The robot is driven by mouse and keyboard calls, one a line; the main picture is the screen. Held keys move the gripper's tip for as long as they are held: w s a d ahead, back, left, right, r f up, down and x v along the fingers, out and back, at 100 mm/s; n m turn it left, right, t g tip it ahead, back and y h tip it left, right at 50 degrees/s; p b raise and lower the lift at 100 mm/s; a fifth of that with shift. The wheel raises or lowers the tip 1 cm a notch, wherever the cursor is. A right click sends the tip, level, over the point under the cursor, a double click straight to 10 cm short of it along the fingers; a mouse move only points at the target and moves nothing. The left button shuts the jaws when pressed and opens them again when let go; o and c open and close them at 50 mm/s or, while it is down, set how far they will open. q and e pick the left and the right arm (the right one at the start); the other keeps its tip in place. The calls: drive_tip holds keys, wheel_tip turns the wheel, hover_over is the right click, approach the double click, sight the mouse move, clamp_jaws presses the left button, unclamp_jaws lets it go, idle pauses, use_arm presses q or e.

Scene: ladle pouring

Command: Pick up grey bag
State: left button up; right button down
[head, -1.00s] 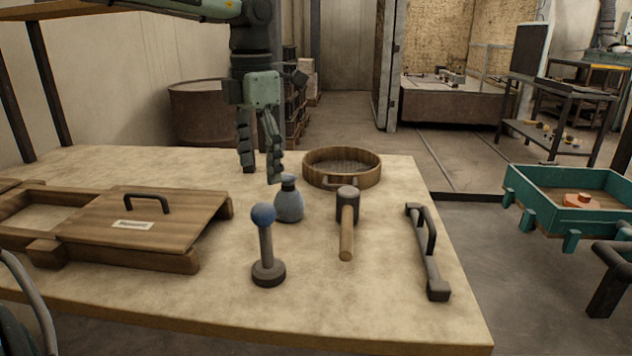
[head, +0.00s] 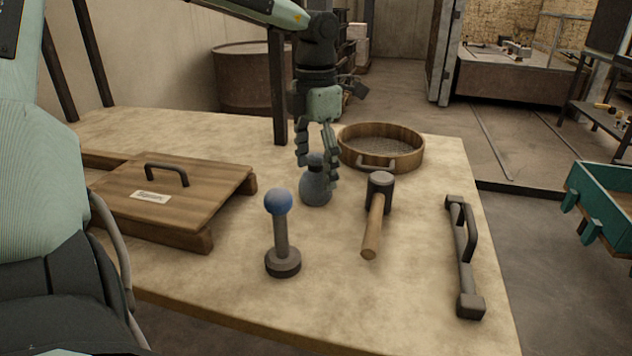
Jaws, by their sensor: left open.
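The grey bag (head: 316,188) is a small rounded blue-grey pouch with a narrow dark neck. It stands upright on the table in the head view, a little right of the middle of the tabletop. My left gripper (head: 318,172) points down from above at the bag. Its two fingers are apart, one on each side of the bag's neck, and they hide part of the neck. I cannot tell whether the fingers touch it. My right gripper is not in view.
A blue-topped stand (head: 280,235) is in front of the bag. A mallet (head: 377,210) and a barred handle (head: 465,258) lie to the right. A round wooden sieve (head: 408,153) is behind right. The table's (head: 400,300) front is clear.

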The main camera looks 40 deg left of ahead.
use_arm(q)
drive_tip(key=c, duration=1.3)
